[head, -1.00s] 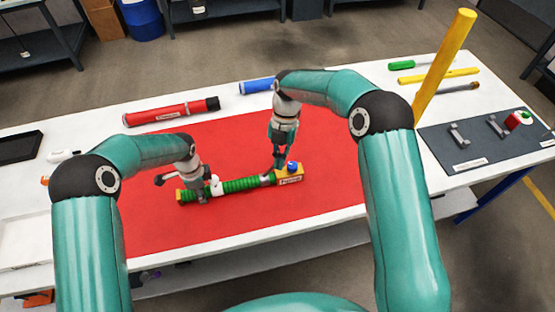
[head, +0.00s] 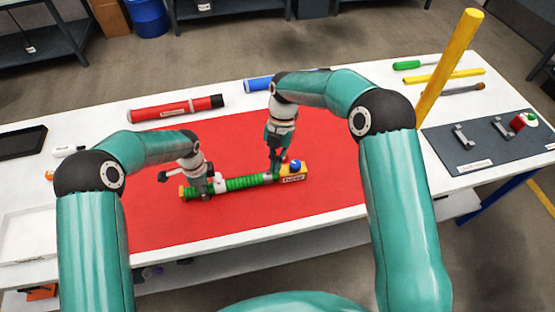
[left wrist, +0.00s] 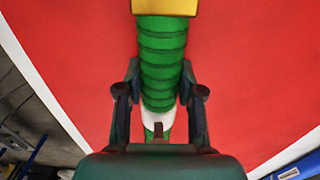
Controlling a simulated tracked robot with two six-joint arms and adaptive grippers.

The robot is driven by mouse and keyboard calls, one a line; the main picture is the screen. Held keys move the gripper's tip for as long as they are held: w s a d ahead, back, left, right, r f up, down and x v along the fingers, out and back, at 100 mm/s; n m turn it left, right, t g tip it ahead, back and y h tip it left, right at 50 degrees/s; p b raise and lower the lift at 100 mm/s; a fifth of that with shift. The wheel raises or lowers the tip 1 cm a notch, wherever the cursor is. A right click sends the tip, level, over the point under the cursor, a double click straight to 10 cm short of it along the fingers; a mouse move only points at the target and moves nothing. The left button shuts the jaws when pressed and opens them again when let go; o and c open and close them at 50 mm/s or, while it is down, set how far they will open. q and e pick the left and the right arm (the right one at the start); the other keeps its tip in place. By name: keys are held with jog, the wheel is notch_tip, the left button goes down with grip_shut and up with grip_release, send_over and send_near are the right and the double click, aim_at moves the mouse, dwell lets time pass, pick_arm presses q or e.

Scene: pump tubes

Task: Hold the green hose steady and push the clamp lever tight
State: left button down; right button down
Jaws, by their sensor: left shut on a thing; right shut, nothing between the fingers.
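The green ribbed hose (head: 241,184) lies across the red mat, joined at its right end to a yellow block (head: 293,175) with a blue knob (head: 295,164). A grey clamp band (head: 268,178) sits near that joint. A small red part (head: 285,159), possibly the clamp lever, shows beside my right fingers. My left gripper (head: 207,191) is shut on the hose near its left end, beside a white fitting (head: 220,184). In the left wrist view its fingers (left wrist: 160,98) flank the hose (left wrist: 162,60). My right gripper (head: 273,172) is shut and empty at the clamp; contact is unclear.
The red mat (head: 310,214) has free room around the hose. A red cylinder (head: 175,108) and a blue one (head: 258,84) lie behind. A yellow post (head: 450,65) and a grey board (head: 480,150) with brackets stand at the right.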

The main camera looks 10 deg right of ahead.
jog(key=d+r, duration=0.5)
jog(key=r, duration=0.2)
jog(key=shift+w+d+r, duration=0.2)
jog(key=shift+d+r, duration=0.05)
jog(key=shift+r, duration=0.1)
jog(key=c, duration=1.9)
grip_release()
